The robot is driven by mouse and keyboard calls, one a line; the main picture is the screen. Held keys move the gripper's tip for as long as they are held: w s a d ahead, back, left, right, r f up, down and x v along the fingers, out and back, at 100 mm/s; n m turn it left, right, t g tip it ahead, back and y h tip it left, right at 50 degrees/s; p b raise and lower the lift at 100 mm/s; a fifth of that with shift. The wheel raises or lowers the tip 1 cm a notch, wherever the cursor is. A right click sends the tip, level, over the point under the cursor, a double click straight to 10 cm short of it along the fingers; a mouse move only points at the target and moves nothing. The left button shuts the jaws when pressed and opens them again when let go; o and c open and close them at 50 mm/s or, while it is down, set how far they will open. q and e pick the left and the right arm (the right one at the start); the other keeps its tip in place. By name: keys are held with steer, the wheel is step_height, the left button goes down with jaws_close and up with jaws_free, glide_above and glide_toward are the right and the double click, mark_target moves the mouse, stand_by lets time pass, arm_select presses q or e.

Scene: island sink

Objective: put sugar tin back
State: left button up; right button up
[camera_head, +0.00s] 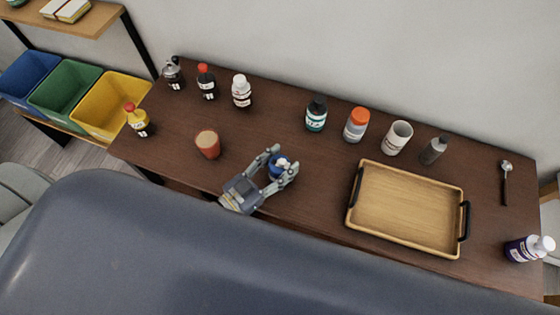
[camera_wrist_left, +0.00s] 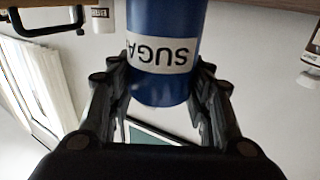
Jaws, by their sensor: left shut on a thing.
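The sugar tin is a blue cylinder with a white label reading "SUGA"; it shows large and upside down in the left wrist view (camera_wrist_left: 165,85). My left gripper (camera_wrist_left: 160,95) is shut on it, one finger on each side. In the head view, the left gripper (camera_head: 280,168) is over the front middle of the dark wooden table, with the blue tin (camera_head: 278,163) between its fingers. Whether the tin touches the tabletop is hard to tell. My right gripper is not in view.
A wooden tray (camera_head: 408,208) with black handles lies right of the gripper, and a red cup (camera_head: 208,144) stands left. Along the back are several bottles, an orange-capped jar (camera_head: 356,125) and a white cup (camera_head: 397,138).

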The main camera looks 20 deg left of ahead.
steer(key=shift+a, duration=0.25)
arm_select(q)
steer(key=o, duration=0.7)
steer(key=shift+f, duration=0.15)
steer(key=o, duration=0.4)
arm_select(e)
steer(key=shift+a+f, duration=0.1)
arm_select(q)
steer(key=shift+r, duration=0.3)
steer(key=b+v, duration=0.2)
steer(key=v, duration=0.9)
steer(key=shift+s+f, duration=0.1)
steer(key=shift+f, duration=0.05)
steer(key=shift+s+a, duration=0.25)
steer(key=shift+s, duration=0.15)
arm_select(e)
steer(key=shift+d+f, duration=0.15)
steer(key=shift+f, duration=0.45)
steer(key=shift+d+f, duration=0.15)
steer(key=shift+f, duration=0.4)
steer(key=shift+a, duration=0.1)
